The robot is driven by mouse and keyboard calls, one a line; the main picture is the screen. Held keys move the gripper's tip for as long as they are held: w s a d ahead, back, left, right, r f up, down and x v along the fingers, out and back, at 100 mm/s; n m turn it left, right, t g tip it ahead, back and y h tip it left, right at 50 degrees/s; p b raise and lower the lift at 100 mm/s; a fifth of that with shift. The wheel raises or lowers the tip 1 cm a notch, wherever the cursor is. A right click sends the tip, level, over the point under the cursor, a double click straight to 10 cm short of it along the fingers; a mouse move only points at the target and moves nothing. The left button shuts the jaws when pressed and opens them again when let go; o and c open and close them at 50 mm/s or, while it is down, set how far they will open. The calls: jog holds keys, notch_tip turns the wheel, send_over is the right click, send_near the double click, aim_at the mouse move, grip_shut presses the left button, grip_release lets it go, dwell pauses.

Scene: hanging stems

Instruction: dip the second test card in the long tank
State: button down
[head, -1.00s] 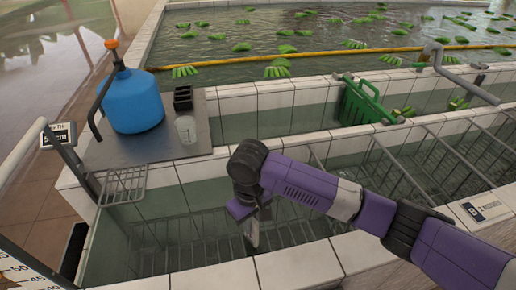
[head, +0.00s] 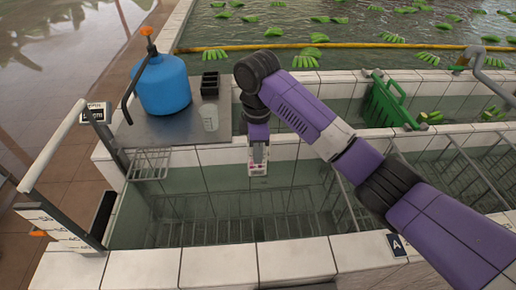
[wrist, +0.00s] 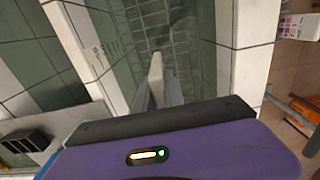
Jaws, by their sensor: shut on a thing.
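My gripper (head: 259,152) points down over the long tank (head: 215,266), close to its back wall in the head view. It is shut on a small white test card (head: 258,169) with reddish marks at its lower part. The card hangs below the fingers in front of the tiled back wall; I cannot tell whether its lower edge touches the water. The long tank holds greenish water and a wire rack. In the wrist view the pale fingers (wrist: 157,78) point into the green-tiled tank, and the card is not clearly visible.
A grey counter (head: 150,132) behind the tank holds a blue sprayer (head: 163,86), a black holder (head: 210,84) and a clear beaker (head: 209,117). A wire basket (head: 149,163) hangs at the left. A green crate (head: 384,103) stands right. A label A (head: 396,244) sits on the front rim.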

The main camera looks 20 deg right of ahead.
aim_at(257, 174)
notch_tip(257, 174, down, 11)
jog(key=shift+f+b, duration=0.15)
jog(key=shift+b, duration=0.6)
notch_tip(257, 174, down, 11)
jog(key=b, duration=1)
dwell(0.9)
notch_tip(257, 174, up, 14)
jog(key=p, duration=1.2)
jog(key=shift+r, duration=6.45)
